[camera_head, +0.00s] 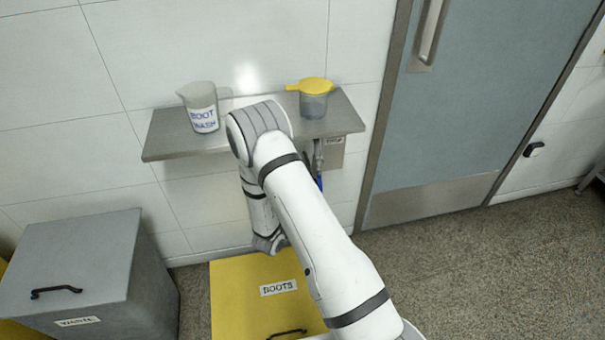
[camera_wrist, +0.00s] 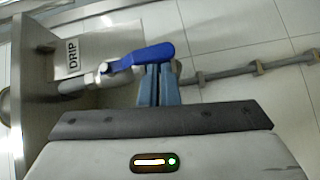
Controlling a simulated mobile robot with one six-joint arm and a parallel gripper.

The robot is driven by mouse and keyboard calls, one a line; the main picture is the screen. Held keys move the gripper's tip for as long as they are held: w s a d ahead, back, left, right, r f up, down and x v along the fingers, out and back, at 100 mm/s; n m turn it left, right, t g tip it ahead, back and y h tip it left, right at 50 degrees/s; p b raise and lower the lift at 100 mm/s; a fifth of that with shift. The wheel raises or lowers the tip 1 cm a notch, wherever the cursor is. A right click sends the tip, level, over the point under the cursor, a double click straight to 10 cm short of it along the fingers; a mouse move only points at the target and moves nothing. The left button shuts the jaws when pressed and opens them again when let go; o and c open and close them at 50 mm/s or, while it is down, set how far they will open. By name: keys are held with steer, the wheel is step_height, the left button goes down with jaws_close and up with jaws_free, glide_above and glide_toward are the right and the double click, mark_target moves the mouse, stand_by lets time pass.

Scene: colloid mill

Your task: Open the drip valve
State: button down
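The drip valve has a blue lever (camera_wrist: 140,56) on a metal pipe fitting, beside a plate with a DRIP label (camera_wrist: 77,57). The lever runs roughly along the pipe, slightly tilted, in the wrist view. In the head view a bit of blue (camera_head: 319,183) shows under the shelf, next to my arm. My gripper (camera_wrist: 158,72) has its two fingers close together, with tips right at the free end of the lever. Nothing is seen between the fingers; whether they touch the lever cannot be told. My gripper is hidden behind my arm in the head view.
A metal shelf (camera_head: 172,143) on the wall carries a BOOT WASH jug (camera_head: 203,108) and a yellow-lidded container (camera_head: 313,101). Below stand a yellow BOOTS bin (camera_head: 238,300) and a grey WASTE bin (camera_head: 75,260). A pipe (camera_wrist: 225,72) runs along the wall. A door (camera_head: 480,90) is at right.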

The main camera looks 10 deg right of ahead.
steer(key=shift+s+d+f, duration=0.1)
stand_by(0.3)
steer(key=s+a, duration=0.6)
steer(key=a, duration=0.5)
steer(key=shift+s+a+r+b, duration=0.2)
steer(key=shift+s+r+b, duration=0.1)
steer(key=shift+s+r, duration=0.1)
